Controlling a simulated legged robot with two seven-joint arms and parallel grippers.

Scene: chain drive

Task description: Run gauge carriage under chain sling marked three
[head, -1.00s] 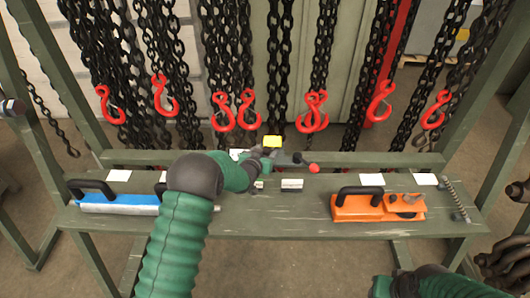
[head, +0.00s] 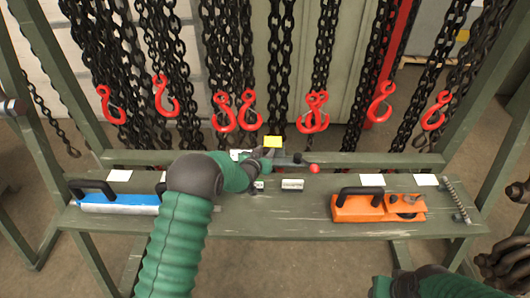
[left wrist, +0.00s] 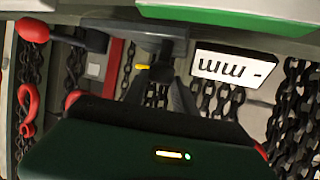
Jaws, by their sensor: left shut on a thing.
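My left gripper (head: 264,154) is at the back middle of the bench. It is shut on a dark part of what looks like the gauge carriage (head: 290,161), which has a yellow block on top and a red ball knob (head: 314,169) on its right. In the left wrist view the dark fingers (left wrist: 157,85) close on the part, with the knob (left wrist: 32,30) at upper left and a white plate (left wrist: 235,64) with dark marks at right. Several chain slings with red hooks (head: 316,112) hang behind. I cannot tell which is marked three. My right arm shows at lower right; its gripper is out of view.
A blue tool with a black handle (head: 118,204) lies at left on the green bench (head: 250,222). An orange tool (head: 376,210) and a threaded rod (head: 457,202) lie at right. White cards (head: 370,180) lie along the back. The front middle of the bench is clear.

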